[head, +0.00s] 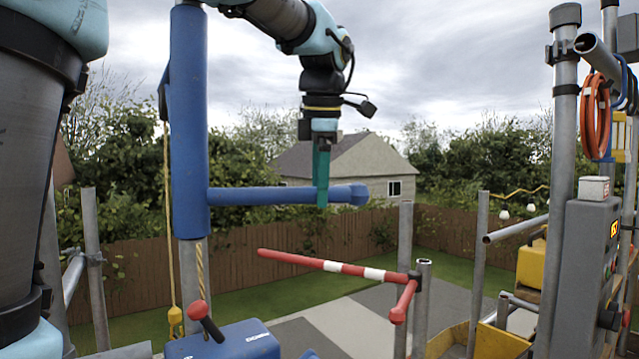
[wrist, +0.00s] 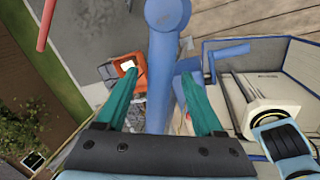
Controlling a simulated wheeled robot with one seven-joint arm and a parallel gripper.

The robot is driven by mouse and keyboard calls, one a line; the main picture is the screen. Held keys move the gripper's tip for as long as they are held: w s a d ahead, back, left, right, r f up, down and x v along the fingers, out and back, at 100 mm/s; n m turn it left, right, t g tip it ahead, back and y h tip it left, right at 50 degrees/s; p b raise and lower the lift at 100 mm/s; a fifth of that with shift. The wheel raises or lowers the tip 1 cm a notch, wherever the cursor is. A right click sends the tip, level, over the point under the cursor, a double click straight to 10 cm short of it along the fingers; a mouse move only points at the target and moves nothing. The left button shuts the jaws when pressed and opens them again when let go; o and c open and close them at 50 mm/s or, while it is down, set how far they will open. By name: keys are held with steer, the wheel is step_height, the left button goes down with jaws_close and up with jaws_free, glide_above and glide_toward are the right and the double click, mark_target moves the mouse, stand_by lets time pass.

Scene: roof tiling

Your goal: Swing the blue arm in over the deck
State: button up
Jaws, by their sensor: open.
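The blue arm (head: 265,195) is a horizontal tube that runs right from a thick blue sleeve on an upright post (head: 190,120) and ends in a round knob (head: 352,194). My gripper (head: 322,190) points down at the arm near its knob end, and one teal finger crosses in front of the tube. In the wrist view the blue arm (wrist: 160,95) lies between the two spread teal fingers of my gripper (wrist: 160,76), with gaps at both sides. Wooden planks (wrist: 240,15), possibly the deck, show at the top right there.
A red-and-white striped bar (head: 340,268) sits below the blue arm. A blue box with a red-knobbed lever (head: 205,318) is at the post's foot. A grey control box (head: 585,265) and scaffold poles stand right. An orange square object (wrist: 128,68) lies below.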

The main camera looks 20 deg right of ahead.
steer(key=shift+f, duration=0.1)
jaws_close()
stand_by(0.6)
stand_by(0.8)
